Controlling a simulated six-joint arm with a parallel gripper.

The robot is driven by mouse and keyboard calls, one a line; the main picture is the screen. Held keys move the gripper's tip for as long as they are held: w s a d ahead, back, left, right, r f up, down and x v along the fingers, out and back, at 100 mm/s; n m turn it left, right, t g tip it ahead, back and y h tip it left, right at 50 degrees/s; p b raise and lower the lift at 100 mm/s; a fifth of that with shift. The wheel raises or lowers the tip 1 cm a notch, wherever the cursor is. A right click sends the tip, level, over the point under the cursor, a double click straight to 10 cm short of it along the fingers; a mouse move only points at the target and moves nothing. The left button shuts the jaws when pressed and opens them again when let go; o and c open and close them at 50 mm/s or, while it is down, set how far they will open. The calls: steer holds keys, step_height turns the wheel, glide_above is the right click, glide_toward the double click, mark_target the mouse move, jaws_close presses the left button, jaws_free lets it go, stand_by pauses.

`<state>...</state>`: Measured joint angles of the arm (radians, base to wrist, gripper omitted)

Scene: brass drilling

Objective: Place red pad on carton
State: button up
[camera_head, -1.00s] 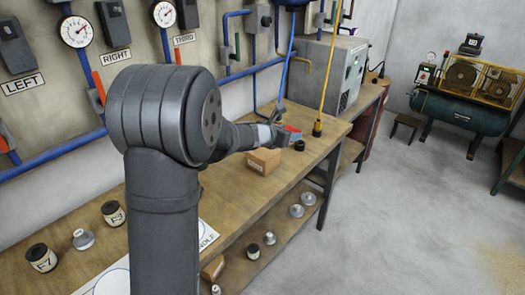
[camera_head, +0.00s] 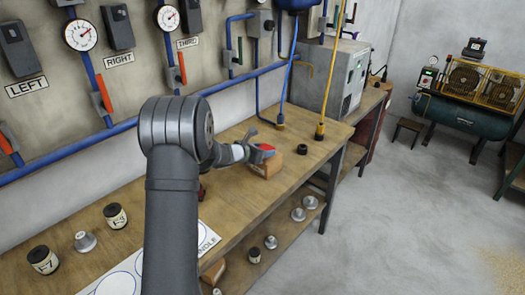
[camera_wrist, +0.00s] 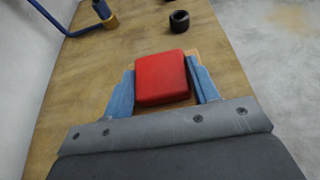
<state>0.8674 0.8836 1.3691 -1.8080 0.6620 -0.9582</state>
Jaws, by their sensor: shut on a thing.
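The red pad (camera_wrist: 161,78) is a flat square block between the two blue fingers of my gripper (camera_wrist: 163,90) in the wrist view. My gripper is shut on it. In the head view the red pad (camera_head: 266,148) shows at the tip of my gripper (camera_head: 262,151), over the brown carton (camera_head: 270,166). The carton stands on the wooden bench. In the wrist view only slivers of the carton (camera_wrist: 130,77) show around the pad. I cannot tell whether the pad touches the carton's top.
A black ring (camera_head: 302,149) lies on the bench (camera_head: 240,215) right of the carton. Yellow and blue hoses (camera_head: 320,130) end on the bench behind it. Labelled jars (camera_head: 115,216) and a metal weight (camera_head: 85,241) stand at the near left. Blue pipes run along the wall.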

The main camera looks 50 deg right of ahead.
steer(key=shift+f, duration=0.15)
steer(key=shift+f, duration=0.15)
steer(key=o, duration=1)
steer(key=shift+a+r, duration=0.1)
steer(key=shift+r, duration=0.15)
steer(key=v, duration=1.1)
steer(key=shift+a, duration=0.4)
steer(key=shift+d, duration=0.1)
